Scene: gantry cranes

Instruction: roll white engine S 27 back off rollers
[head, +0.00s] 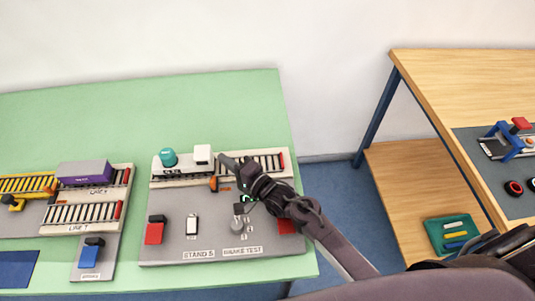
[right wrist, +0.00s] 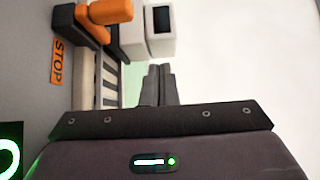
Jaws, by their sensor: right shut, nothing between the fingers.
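The white engine (head: 203,155), with a white cab and a teal dome, stands at the left end of the track on the brake test stand (head: 205,236). Its cab, with a dark window, shows at the top of the right wrist view (right wrist: 161,42). The rollers (head: 268,162) run to the right of it; I cannot tell if its wheels rest on any. My right gripper (head: 227,160) is shut and empty, its tips just right of the cab, apparently with a small gap. It also shows in the right wrist view (right wrist: 157,86). My left gripper is not in view.
An orange lever (right wrist: 110,12) by a STOP label (right wrist: 57,60) stands beside the rollers. A red block (head: 155,231), a white switch (head: 192,225) and a grey knob (head: 237,226) are on the stand. A purple wagon (head: 84,172) sits on tracks to the left.

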